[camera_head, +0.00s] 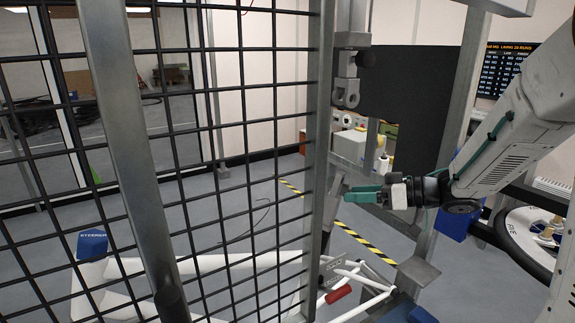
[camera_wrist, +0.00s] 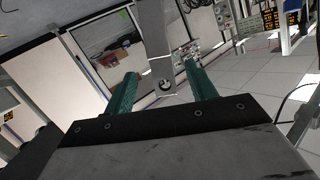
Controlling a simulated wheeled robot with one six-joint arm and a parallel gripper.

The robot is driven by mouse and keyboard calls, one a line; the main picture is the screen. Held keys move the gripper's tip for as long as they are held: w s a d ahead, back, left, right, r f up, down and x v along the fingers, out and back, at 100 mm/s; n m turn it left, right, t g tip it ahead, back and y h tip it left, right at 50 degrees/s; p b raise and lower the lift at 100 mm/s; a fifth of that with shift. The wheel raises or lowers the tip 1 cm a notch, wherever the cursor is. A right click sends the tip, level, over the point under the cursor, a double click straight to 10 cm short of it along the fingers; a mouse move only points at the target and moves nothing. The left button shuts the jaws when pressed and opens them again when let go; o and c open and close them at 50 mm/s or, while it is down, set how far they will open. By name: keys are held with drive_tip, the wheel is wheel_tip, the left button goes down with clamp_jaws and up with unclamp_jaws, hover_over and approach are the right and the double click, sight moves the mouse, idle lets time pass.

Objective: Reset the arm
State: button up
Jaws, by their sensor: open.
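My gripper (camera_head: 353,193) reaches in from the right in the head view, with its green fingers pointing left, close to a grey metal upright behind the mesh. In the wrist view, my gripper (camera_wrist: 160,69) has its two green fingers spread apart. A grey metal bar with a round hole at its end (camera_wrist: 157,50) shows between the fingertips. I cannot tell whether it touches either finger. In the head view a grey clevis fitting (camera_head: 346,92) hangs above my gripper.
A black mesh guard (camera_head: 235,160) with grey posts fills the left and middle of the head view. A grey post (camera_head: 465,90) stands near my arm. Yellow-black tape (camera_head: 345,228) marks the floor.

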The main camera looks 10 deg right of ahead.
drive_tip(key=w+d+f+m+t+h, duration=0.2)
drive_tip(key=w+d+f+t+h, duration=0.15)
drive_tip(key=d+h, duration=0.25)
drive_tip(key=s+d+m+g+h, duration=0.4)
drive_tip(key=s+d+m+h, duration=0.15)
drive_tip(key=d+h, duration=0.5)
drive_tip(key=s+a+r+g+y, duration=0.1)
drive_tip(key=s+a+g, duration=0.1)
drive_tip(key=s+a, duration=0.3)
drive_tip(key=s+a+r+g+y, duration=0.1)
drive_tip(key=s+a, duration=0.5)
drive_tip(key=s, duration=0.7)
drive_tip(key=s+a+r+m+g+y, duration=0.1)
drive_tip(key=s+a+r+g, duration=0.2)
drive_tip(key=s, duration=0.7)
drive_tip(key=a, duration=0.2)
drive_tip(key=shift+a+r+y, duration=0.15)
drive_tip(key=shift+a+y, duration=0.2)
